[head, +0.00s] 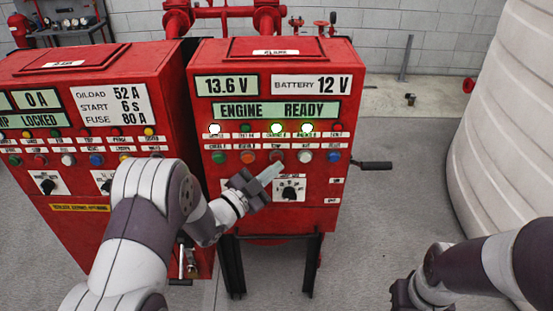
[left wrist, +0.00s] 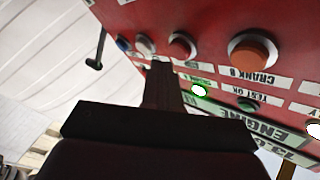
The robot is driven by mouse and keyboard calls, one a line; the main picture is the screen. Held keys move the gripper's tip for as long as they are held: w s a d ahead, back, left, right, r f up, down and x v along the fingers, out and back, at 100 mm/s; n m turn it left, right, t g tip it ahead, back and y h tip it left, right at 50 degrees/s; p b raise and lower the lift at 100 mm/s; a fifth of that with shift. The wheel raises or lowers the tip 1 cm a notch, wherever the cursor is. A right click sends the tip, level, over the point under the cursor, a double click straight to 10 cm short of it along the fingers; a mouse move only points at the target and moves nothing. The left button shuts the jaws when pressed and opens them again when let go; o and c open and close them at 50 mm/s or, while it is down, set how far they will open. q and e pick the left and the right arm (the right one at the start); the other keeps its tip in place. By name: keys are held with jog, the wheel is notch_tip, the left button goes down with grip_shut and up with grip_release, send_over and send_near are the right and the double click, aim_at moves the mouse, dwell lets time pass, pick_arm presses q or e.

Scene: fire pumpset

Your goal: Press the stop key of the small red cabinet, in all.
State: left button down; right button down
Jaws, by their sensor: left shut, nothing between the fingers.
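The small red cabinet (head: 345,110) stands right of a wider red cabinet and shows ENGINE READY. Its lower key row holds a green, an orange, a red, a white and a blue key. The red key (head: 277,156), middle of the row, also shows in the left wrist view (left wrist: 182,46); its label is too small or hidden to read surely. My left gripper (head: 270,173) is shut and empty, its tip just below the red key in the head view. In the left wrist view the fingers (left wrist: 160,70) end near the red and white keys; contact cannot be told.
A rotary switch (head: 289,189) sits below the keys. A black handle (head: 372,166) juts from the cabinet's right side. The wider red cabinet (head: 110,230) is at left, a large white tank (head: 505,130) at right. My right arm is low at right, its fingers unseen.

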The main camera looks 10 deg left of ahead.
pick_arm(q)
jog(key=s, duration=0.2)
jog(key=s+d, duration=0.1)
jog(key=s, duration=0.2)
dwell(0.8)
